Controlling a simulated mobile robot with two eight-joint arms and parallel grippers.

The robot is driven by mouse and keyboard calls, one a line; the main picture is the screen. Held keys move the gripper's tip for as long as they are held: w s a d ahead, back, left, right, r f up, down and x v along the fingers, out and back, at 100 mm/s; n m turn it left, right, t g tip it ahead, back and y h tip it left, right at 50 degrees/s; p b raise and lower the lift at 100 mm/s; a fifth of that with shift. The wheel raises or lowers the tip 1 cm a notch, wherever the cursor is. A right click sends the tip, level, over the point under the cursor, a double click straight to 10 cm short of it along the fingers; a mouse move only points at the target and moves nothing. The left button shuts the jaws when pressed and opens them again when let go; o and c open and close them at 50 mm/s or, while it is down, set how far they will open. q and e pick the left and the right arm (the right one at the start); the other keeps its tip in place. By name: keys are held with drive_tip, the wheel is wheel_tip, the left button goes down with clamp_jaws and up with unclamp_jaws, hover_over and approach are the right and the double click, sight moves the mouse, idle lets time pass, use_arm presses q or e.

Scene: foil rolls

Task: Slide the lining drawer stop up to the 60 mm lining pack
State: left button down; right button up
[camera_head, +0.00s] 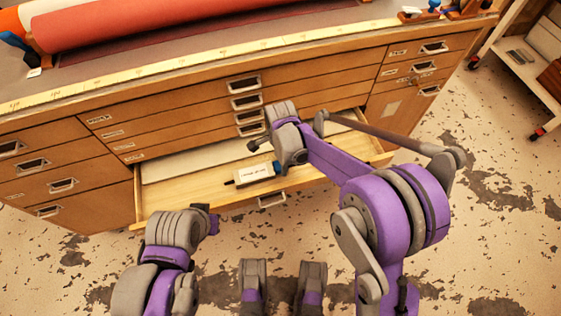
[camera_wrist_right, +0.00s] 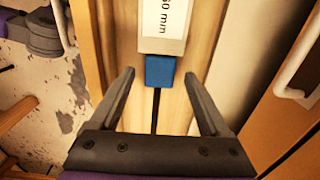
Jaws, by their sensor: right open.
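The lining drawer (camera_head: 160,205) is pulled open below the worktop. In it, a pale flat lining pack (camera_head: 200,158) lies toward the cabinet. A white label plate (camera_head: 254,173) lies nearer the drawer front; in the right wrist view its visible text reads "60 mm" (camera_wrist_right: 163,20). A blue block (camera_wrist_right: 160,72), apparently part of the drawer stop, adjoins the plate's end. A dark slot or rail (camera_wrist_right: 156,108) runs from the block. My right gripper (camera_wrist_right: 159,76) is open, its fingers on either side of the block; contact cannot be told.
The cabinet's other drawers (camera_head: 185,105) are shut. A yellow ruler strip (camera_head: 150,70) edges the worktop, with red rolled material (camera_head: 150,25) on top. A white wheeled cart (camera_head: 525,65) stands at right. The worn floor (camera_head: 490,190) is otherwise open.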

wheel_tip(320, 180, up, 9)
drive_tip(key=p, duration=0.1)
drive_tip(key=shift+p, duration=0.4)
